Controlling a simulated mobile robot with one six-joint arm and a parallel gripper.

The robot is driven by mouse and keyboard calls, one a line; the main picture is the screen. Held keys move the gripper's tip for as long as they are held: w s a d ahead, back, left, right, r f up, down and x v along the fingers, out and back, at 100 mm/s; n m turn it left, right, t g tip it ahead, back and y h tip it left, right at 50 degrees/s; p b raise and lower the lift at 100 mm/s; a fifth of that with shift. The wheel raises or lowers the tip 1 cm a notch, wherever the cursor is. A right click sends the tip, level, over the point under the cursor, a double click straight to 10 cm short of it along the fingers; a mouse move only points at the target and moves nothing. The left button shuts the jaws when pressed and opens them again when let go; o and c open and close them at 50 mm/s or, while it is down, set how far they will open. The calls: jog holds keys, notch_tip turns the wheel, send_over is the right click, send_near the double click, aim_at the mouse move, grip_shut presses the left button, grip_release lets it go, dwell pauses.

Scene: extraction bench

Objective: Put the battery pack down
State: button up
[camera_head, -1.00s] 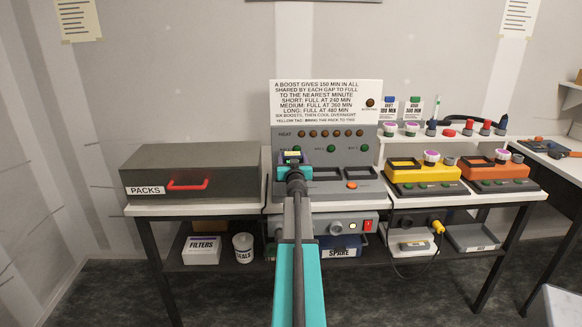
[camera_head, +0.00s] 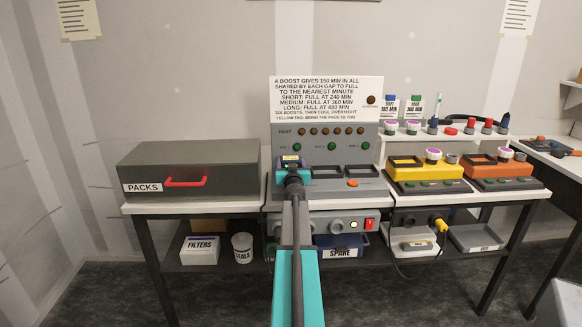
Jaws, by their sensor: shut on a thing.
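My gripper (camera_head: 293,174) is shut on the battery pack (camera_head: 291,161), a small dark pack with a yellow patch on top. It is held over the left bay of the grey heater unit (camera_head: 278,182). My arm and gripper cover most of that bay. I cannot tell whether the pack touches the bay floor. Two more bays, the middle bay (camera_head: 325,172) and the right bay (camera_head: 361,171), look empty. A row of brown lamps and several green buttons sit on the panel behind them.
A grey PACKS box (camera_head: 215,165) with a red handle stands left. Yellow (camera_head: 425,174) and orange (camera_head: 495,172) units stand right. A sign (camera_head: 326,100) rises behind the heater. A lower shelf holds FILTERS (camera_head: 200,250), a white tub (camera_head: 243,247) and a SPARE bin (camera_head: 343,250).

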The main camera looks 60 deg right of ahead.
dwell(0.4)
jog(key=o, duration=1.5)
jog(key=shift+f, duration=0.1)
jog(key=shift+p+v, duration=0.3)
jog(key=shift+v, duration=5.75)
